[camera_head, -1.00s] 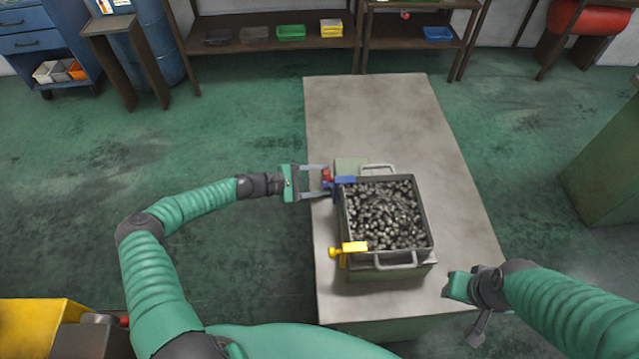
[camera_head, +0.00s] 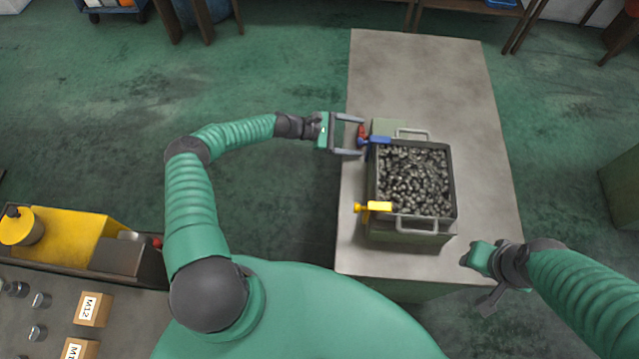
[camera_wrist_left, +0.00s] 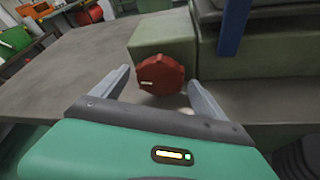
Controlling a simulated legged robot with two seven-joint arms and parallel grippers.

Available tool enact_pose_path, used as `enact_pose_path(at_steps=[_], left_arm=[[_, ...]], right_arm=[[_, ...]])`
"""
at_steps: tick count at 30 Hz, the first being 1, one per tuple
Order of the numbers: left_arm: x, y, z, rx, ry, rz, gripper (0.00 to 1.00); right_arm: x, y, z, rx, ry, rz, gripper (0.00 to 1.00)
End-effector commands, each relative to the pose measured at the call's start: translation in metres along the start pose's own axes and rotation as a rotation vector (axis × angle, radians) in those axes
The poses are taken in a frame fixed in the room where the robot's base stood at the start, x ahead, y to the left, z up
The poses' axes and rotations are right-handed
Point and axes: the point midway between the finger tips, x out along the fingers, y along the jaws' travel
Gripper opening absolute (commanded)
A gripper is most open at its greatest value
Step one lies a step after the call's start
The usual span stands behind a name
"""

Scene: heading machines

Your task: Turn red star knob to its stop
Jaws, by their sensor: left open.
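The red star knob (camera_wrist_left: 160,74) shows in the left wrist view, on the near face of a green block (camera_wrist_left: 165,38). In the head view the knob (camera_head: 362,130) is small, beside a blue part. My left gripper (camera_head: 357,136) is open at the left edge of the grey table, its fingers pointing at the knob.
A metal bin (camera_head: 450,195) of dark small parts stands on the table (camera_head: 420,70), with a blue clamp-like part (camera_head: 379,140) and a yellow one (camera_head: 376,207) at its left side. Boxes and a yellow tray (camera_head: 75,237) lie at lower left. The table's far part is clear.

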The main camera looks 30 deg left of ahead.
Motion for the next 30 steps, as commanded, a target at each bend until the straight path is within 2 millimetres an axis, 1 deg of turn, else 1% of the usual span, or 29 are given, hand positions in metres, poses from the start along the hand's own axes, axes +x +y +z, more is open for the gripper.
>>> enact_pose_path(at_steps=[1,5,6,9,26,27,30], left_arm=[[-0.001,0.004,0.005,-0.060,0.004,-0.026,0.83],[-0.001,0.004,0.002,-0.234,0.009,-0.098,0.83],[-0.013,0.004,-0.002,-0.233,0.010,-0.095,0.83],[-0.038,0.006,-0.003,-0.229,0.009,-0.093,0.83],[-0.171,0.018,-0.003,-0.229,0.011,-0.091,0.83],[-0.158,0.011,0.003,-0.196,0.025,-0.134,0.83],[-0.138,-0.004,0.009,-0.119,0.070,-0.212,0.83]], right_arm=[[-0.011,0.000,-0.003,0.000,0.000,0.000,0.36],[-0.015,0.000,-0.004,0.000,0.000,0.000,0.36],[-0.009,0.000,-0.002,0.000,0.001,0.000,0.36],[-0.003,0.000,-0.001,0.000,0.000,0.000,0.36],[0.026,0.000,0.006,0.000,0.000,0.000,0.36],[0.028,0.000,0.007,0.000,0.000,0.000,0.36],[0.032,0.000,0.007,0.000,0.000,0.000,0.36]])
